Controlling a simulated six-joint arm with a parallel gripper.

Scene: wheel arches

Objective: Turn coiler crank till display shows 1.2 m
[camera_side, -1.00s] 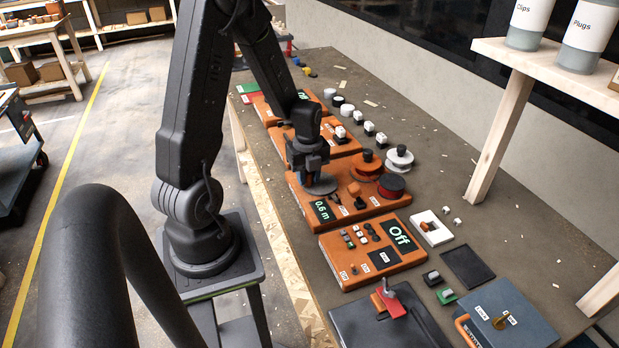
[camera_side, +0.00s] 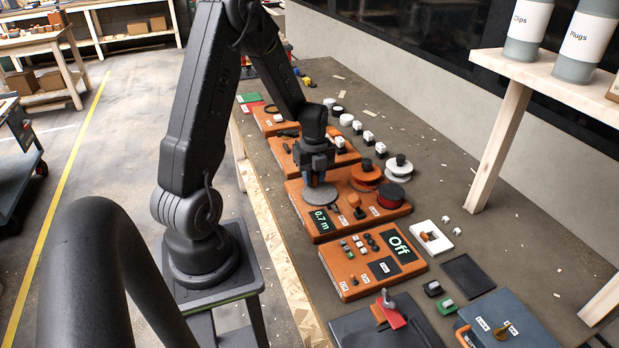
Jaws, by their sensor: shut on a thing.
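The coiler is an orange box (camera_side: 312,231) on the workbench, with a round grey crank disc (camera_side: 321,196) on its top. Its small display (camera_side: 322,221) reads 0.7 m. My gripper (camera_side: 318,183) points down over the disc and is shut on the crank's handle, which is mostly hidden by the jaws.
An orange panel (camera_side: 345,287) with several buttons and an "Off" display (camera_side: 399,246) stands in front of the coiler. Another orange box (camera_side: 283,152) lies behind. A wooden shelf (camera_side: 545,68) overhangs the right side.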

